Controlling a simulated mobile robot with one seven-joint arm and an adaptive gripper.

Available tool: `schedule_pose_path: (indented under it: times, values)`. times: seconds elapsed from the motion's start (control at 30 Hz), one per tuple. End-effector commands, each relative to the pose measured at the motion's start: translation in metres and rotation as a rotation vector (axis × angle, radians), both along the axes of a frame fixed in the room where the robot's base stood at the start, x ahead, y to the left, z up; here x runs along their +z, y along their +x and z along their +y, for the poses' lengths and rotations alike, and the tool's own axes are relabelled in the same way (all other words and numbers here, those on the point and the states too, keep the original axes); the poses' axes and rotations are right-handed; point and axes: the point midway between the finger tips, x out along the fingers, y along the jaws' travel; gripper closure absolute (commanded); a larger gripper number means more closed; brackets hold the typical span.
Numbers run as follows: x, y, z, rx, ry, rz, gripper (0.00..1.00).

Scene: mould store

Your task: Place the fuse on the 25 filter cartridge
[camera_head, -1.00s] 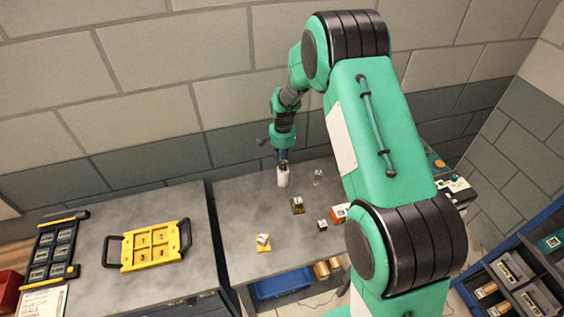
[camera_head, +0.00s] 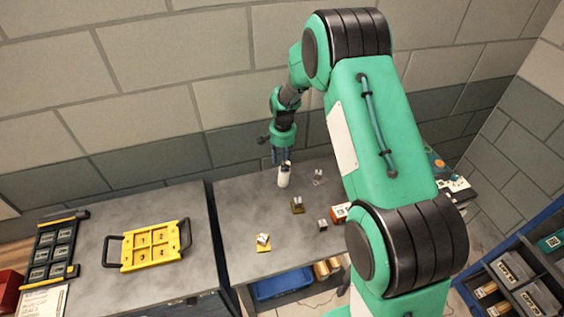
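A white upright cylinder (camera_head: 284,177) stands at the back of the right-hand grey table, probably the filter cartridge; no number on it can be read. My gripper (camera_head: 282,160) points down right at its top. The gripper is too small to tell whether its fingers are apart, or whether a fuse is between them. No fuse can be made out for certain.
On the same table are a brass-and-dark block (camera_head: 298,205), a small dark block (camera_head: 322,225), an orange-and-white box (camera_head: 340,213) and a yellow piece with a white top (camera_head: 263,242). A yellow tray (camera_head: 150,247) lies on the left table.

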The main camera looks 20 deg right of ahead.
Motion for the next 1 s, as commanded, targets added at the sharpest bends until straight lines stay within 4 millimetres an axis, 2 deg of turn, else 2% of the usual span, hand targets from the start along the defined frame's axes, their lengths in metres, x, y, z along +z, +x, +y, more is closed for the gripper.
schedule_pose_path:
  times: [0.27,0.6,0.8,1.0]
  values:
    - [0.036,0.001,-0.001,0.000,0.000,-0.004,0.63]
    - [0.091,-0.001,-0.001,0.000,-0.001,-0.002,0.63]
    - [0.110,-0.001,-0.002,0.000,0.000,-0.001,0.63]
    - [0.115,-0.002,-0.002,0.000,-0.001,-0.001,0.63]
